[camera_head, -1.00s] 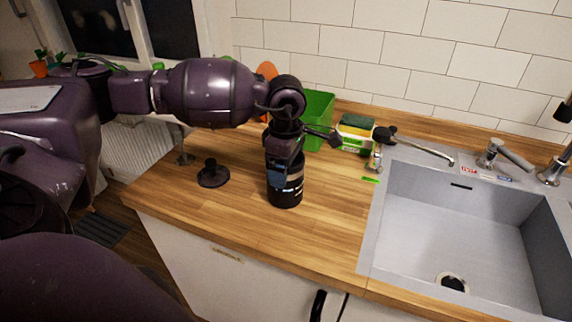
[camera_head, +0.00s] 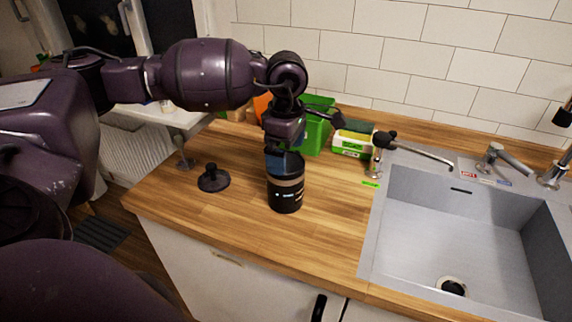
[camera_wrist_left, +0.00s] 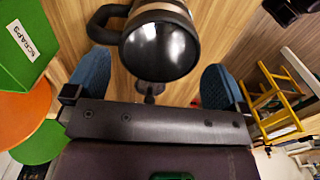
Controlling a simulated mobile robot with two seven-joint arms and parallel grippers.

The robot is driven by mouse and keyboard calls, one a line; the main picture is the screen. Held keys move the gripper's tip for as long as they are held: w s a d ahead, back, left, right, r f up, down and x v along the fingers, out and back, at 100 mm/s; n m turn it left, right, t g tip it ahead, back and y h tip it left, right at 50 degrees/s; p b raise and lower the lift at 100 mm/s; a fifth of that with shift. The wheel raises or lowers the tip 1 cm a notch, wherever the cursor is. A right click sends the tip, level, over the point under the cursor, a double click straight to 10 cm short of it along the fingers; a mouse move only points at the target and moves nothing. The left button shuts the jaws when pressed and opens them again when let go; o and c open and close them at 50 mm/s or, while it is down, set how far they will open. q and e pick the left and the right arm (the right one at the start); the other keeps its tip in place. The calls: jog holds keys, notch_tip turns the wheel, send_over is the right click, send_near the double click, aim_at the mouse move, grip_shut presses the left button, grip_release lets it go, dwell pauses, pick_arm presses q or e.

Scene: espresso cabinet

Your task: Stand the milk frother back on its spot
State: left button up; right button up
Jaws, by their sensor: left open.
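The milk frother (camera_head: 286,194), a dark cylinder with a brownish band, stands upright on the wooden counter. In the left wrist view the frother (camera_wrist_left: 160,44) shows its shiny dark top, with a black handle on the left. My left gripper (camera_head: 285,163) is open, with its blue-padded fingers at the top of the frother. A black round disc with a central knob (camera_head: 213,179) lies left of the frother. My right gripper is not in view.
A green bin (camera_head: 318,132) and a sponge box (camera_head: 352,141) stand behind the frother. The sink (camera_head: 460,230) with its taps is at the right. The counter (camera_head: 235,225) in front and to the left is mostly clear.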

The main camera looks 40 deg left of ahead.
pick_arm(q)
notch_tip(320, 180, up, 7)
jog(key=shift+f, duration=0.15)
jog(key=shift+f, duration=0.1)
dwell(0.6)
